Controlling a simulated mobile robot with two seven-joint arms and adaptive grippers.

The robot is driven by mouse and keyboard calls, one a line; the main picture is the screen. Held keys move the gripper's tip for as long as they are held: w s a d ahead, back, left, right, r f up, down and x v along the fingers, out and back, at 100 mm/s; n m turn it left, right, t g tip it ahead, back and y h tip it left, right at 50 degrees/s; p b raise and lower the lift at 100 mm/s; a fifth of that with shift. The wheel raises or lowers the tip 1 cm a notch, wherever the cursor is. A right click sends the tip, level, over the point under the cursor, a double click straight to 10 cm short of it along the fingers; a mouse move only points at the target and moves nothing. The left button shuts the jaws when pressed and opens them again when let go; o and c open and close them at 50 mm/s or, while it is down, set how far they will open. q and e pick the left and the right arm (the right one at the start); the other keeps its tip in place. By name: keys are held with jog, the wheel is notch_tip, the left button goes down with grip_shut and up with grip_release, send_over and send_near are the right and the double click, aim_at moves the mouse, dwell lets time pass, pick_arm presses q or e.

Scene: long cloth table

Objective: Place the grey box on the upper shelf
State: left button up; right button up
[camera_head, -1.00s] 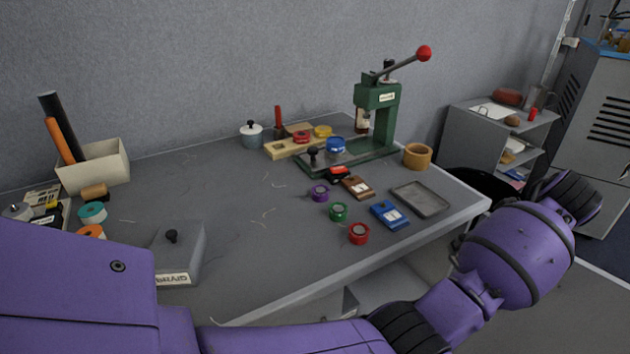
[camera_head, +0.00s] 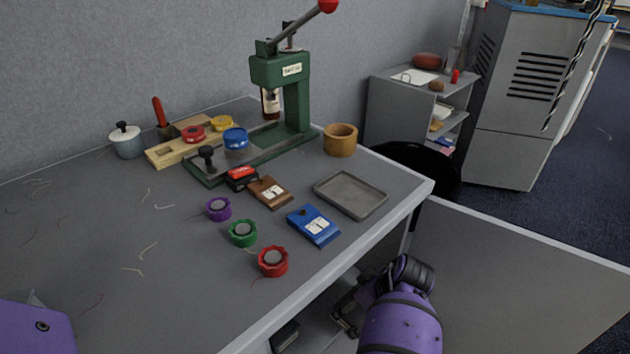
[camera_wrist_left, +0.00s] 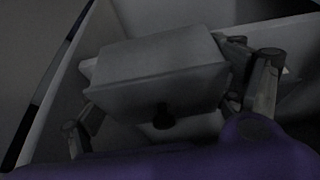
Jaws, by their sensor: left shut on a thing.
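The grey box (camera_wrist_left: 158,75) fills the middle of the left wrist view, with a small black knob on the side towards the camera. Pale panels surround the box in dim light. I cannot tell whether it touches them. The upper shelf is not clearly made out.
The tabletop (camera_head: 110,230) holds a green press (camera_head: 285,90), a grey tray (camera_head: 350,194), a blue card-like piece (camera_head: 314,225) and several knobbed rings. A grey block (camera_head: 285,336) shows below the table edge. A shelf unit (camera_head: 390,110) stands behind at right.

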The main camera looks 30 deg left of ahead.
pick_arm(q)
jog(key=a, duration=0.1)
jog(key=w+a, duration=0.1)
jog(key=a, duration=0.1)
jog(key=a+b, duration=0.1)
jog(key=a, duration=0.1)
jog(key=shift+w+a, duration=0.15)
jog(key=shift+w, duration=0.2)
jog(key=w+a, duration=0.1)
jog(key=a, duration=0.2)
jog(key=w+a+b, duration=0.1)
jog(key=a, duration=0.3)
jog(key=w+a+b, duration=0.1)
jog(key=w+a, duration=0.1)
jog(key=a, duration=0.2)
jog(key=shift+r, duration=0.15)
jog(key=shift+w+f+b, duration=0.1)
jog(key=shift+f+b, duration=0.75)
jog(key=shift+f, duration=0.95)
jog(key=shift+r, duration=0.1)
pick_arm(e)
jog(key=shift+g, duration=0.3)
jog(key=f, duration=0.1)
jog(key=s+f, duration=0.1)
jog(key=f, duration=0.3)
jog(key=shift+s+d+f, duration=0.15)
jog(key=shift+s+f, duration=0.1)
jog(key=shift+s, duration=0.05)
